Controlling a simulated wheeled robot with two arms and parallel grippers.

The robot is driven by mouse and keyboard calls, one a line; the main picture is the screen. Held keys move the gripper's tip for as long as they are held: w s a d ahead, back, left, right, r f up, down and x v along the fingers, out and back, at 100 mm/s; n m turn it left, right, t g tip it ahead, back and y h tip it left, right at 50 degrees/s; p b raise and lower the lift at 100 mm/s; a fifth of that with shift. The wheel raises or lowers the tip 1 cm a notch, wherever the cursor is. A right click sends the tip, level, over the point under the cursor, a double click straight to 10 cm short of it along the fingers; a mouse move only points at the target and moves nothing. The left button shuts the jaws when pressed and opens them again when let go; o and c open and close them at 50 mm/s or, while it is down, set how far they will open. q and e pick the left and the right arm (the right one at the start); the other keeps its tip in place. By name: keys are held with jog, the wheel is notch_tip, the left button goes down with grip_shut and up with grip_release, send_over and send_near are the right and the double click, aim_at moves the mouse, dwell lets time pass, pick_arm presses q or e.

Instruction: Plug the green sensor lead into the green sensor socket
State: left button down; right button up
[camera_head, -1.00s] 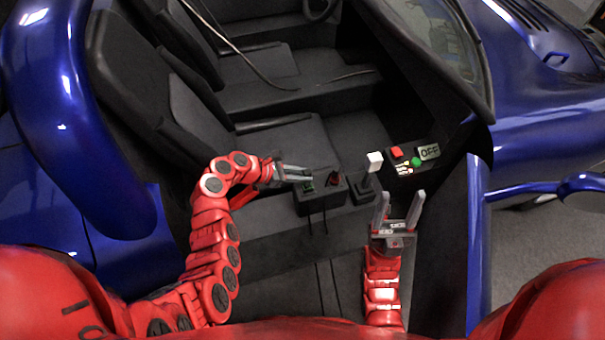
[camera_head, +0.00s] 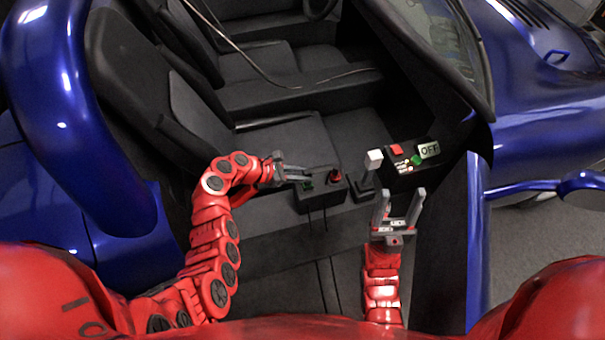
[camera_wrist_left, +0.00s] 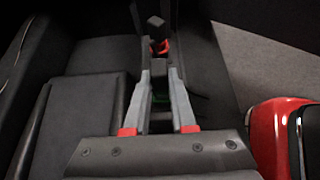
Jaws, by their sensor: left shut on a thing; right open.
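My left gripper (camera_head: 298,174) reaches in from the left and is shut at a small black box (camera_head: 322,198) on the sill. A green part (camera_head: 308,185) shows at its fingertips, apparently the green lead at the green socket. The fingers hide the joint, so I cannot tell whether plug and socket are mated. A red part (camera_head: 335,176) sits on the box to the right. My right gripper (camera_head: 402,205) is open and empty.
A lever with a white cube knob (camera_head: 374,159) stands right of the box. Behind it is a panel with a red button (camera_head: 397,149), a green button (camera_head: 417,160) and an OFF display (camera_head: 429,149). The seat (camera_head: 285,145) lies behind; the blue door edge (camera_head: 474,240) is at right.

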pick_arm(q)
jog(key=shift+f, duration=0.15)
jog(key=shift+f, duration=0.55)
jog(key=c, duration=0.7)
grip_release()
jog(key=shift+o, duration=0.2)
notch_tip(320, 180, up, 5)
jog(key=p, duration=0.5)
jog(key=shift+p, duration=0.3)
jog(key=s+p, duration=0.8)
jog(key=s, duration=0.8)
jog(key=shift+d+p, duration=0.2)
jog(key=shift+p, duration=0.15)
